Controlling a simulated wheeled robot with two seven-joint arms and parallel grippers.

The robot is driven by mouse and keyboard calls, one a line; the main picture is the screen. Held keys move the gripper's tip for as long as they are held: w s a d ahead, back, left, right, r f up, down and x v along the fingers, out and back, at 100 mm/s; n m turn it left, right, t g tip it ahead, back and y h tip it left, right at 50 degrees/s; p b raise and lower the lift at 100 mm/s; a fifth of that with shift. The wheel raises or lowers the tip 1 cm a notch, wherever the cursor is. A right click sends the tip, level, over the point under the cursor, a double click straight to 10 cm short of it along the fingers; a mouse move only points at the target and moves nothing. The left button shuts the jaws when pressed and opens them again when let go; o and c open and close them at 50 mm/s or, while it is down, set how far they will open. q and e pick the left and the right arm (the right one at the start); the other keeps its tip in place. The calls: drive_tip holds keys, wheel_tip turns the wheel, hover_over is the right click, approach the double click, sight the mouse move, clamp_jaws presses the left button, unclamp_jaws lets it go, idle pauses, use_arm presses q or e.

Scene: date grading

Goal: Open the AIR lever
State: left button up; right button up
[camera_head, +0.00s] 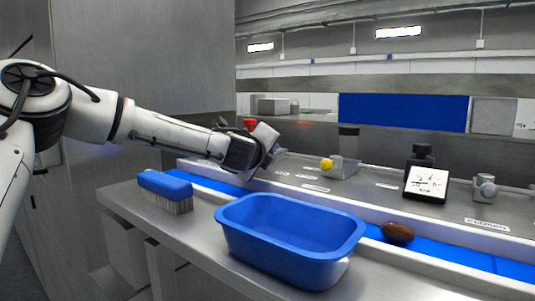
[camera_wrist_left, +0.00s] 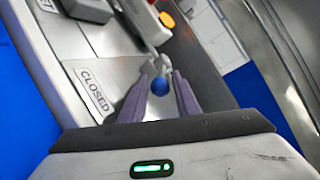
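The lever's blue ball knob (camera_wrist_left: 160,87) shows in the left wrist view, beside a white label reading CLOSED (camera_wrist_left: 92,91). My left gripper (camera_wrist_left: 161,76) has its two dark fingers apart, one on each side of the knob, with what looks like a narrow gap. In the head view my left gripper (camera_head: 268,150) is over the far left part of the machine panel and hides the lever there. No AIR label can be read. My right gripper is in neither view.
A blue tub (camera_head: 290,268) and a blue brush (camera_head: 165,184) are on the near counter. A yellow knob (camera_head: 326,164), a small display (camera_head: 427,183) and a metal valve (camera_head: 485,187) stand on the panel.

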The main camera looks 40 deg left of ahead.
use_arm(q)
drive_tip(key=b+v, duration=0.1)
drive_tip(key=v, duration=0.9)
drive_tip(key=shift+s, duration=0.15)
